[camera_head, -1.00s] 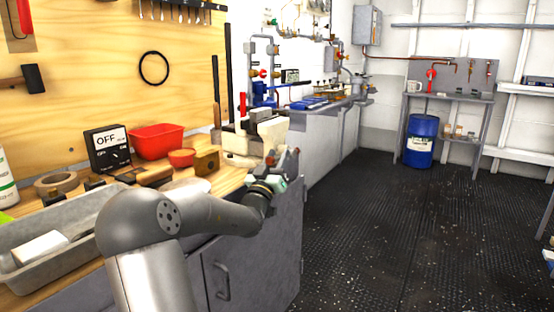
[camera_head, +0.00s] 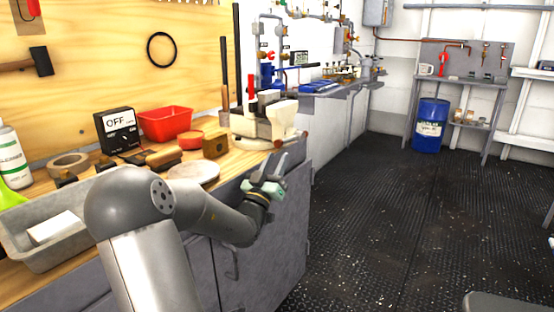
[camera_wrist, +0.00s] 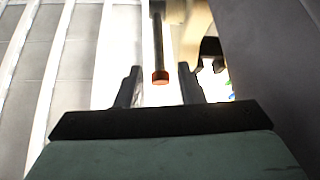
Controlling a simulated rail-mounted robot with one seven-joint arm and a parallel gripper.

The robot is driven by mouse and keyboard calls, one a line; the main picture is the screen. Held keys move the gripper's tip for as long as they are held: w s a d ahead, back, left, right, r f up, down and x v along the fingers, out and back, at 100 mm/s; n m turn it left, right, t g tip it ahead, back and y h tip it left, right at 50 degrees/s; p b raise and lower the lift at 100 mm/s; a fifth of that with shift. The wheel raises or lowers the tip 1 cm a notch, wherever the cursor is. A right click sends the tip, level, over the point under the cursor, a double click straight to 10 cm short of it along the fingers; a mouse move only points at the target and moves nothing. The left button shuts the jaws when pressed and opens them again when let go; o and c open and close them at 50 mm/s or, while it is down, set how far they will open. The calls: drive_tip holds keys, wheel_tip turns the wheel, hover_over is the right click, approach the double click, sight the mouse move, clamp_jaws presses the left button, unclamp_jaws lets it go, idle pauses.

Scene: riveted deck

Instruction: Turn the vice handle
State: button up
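The cream-white vice (camera_head: 282,121) stands at the right end of the wooden bench. Its dark handle bar (camera_wrist: 158,45) hangs down in the wrist view and ends in an orange-red knob (camera_wrist: 160,77). A reddish end also shows at the vice's right side in the head view (camera_head: 304,138). My gripper (camera_head: 283,164) is just below and in front of the vice, beyond the bench edge. In the wrist view its two dark fingers are apart, and the knob appears between their tips (camera_wrist: 160,70). I cannot tell whether the bar is truly between them or beyond. Nothing is gripped.
The bench holds a grey tray (camera_head: 22,240), a meter box marked OFF (camera_head: 118,128), a red bin (camera_head: 166,124) and a wooden block (camera_head: 215,145). Grey cabinet doors (camera_head: 265,245) stand below the gripper. The dark deck floor (camera_head: 400,220) to the right is open.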

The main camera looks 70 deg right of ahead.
drive_tip(key=shift+r+p, duration=0.2)
drive_tip(key=shift+p, duration=0.15)
clamp_jaws()
drive_tip(key=a+r+m+y+p, duration=0.25)
drive_tip(key=r+y+p, duration=0.35)
drive_tip(key=p, duration=1.1)
drive_tip(key=a+r+m+y+p, duration=0.2)
drive_tip(key=r+m+y+p, duration=0.45)
drive_tip(key=p, duration=0.95)
drive_tip(key=shift+s+d+f+n+g+h+p, duration=0.15)
drive_tip(key=shift+d+f+n+h, duration=0.25)
drive_tip(key=shift+d+f, duration=0.85)
drive_tip(key=shift+d+f+n+g+h+p, duration=0.2)
drive_tip(key=shift+d+f+n, duration=0.45)
drive_tip(key=shift+d, duration=1.05)
drive_tip(key=shift+s+d+f+n+g+h+b, duration=0.1)
drive_tip(key=shift+d+f+n+h, duration=0.3)
drive_tip(key=shift+d+f, duration=0.85)
